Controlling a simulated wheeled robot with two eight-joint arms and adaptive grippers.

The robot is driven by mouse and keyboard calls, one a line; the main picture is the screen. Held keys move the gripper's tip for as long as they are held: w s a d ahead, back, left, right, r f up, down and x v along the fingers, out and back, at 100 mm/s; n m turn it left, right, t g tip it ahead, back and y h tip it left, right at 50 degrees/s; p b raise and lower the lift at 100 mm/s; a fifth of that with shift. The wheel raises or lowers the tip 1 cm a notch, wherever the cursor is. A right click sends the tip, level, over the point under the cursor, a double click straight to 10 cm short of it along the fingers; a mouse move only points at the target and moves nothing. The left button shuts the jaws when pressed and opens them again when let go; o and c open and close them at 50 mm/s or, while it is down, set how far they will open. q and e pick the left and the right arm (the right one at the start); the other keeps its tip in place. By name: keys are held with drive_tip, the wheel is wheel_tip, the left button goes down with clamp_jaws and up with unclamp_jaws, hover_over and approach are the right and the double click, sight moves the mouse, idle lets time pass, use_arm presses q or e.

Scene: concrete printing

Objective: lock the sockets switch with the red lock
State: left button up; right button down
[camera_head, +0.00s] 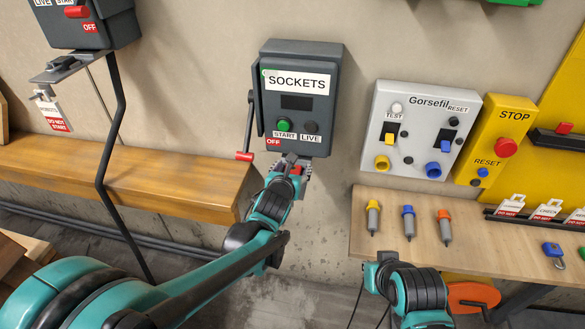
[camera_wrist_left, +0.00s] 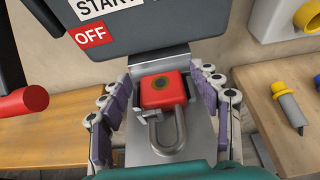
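The dark grey SOCKETS switch box (camera_head: 327,118) hangs on the wall, with a red-ended lever (camera_head: 245,156) hanging down at its left beside the OFF label. The lever's red end also shows in the left wrist view (camera_wrist_left: 25,101). My left gripper (camera_head: 292,170) is just under the box. In the left wrist view the red lock (camera_wrist_left: 163,88) lies over a metal plate (camera_wrist_left: 200,128) below the box, its shackle towards my wrist. The open fingers stand on either side of the lock, with gaps visible. Whether the shackle passes through the plate is unclear. My right gripper (camera_head: 383,262) is beside the table; its fingers are unclear.
A wooden table (camera_head: 385,235) at right carries several coloured plugs and a blue padlock (camera_head: 553,250). Above it are a grey Gorsefil panel (camera_head: 408,160) and a yellow STOP box (camera_head: 505,125). A wooden bench (camera_head: 150,180) runs along the wall; another switch box (camera_head: 85,38) is upper left.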

use_arm(q)
drive_tip(key=shift+s, duration=0.1)
drive_tip(key=v, duration=1.2)
drive_tip(key=shift+r, duration=0.1)
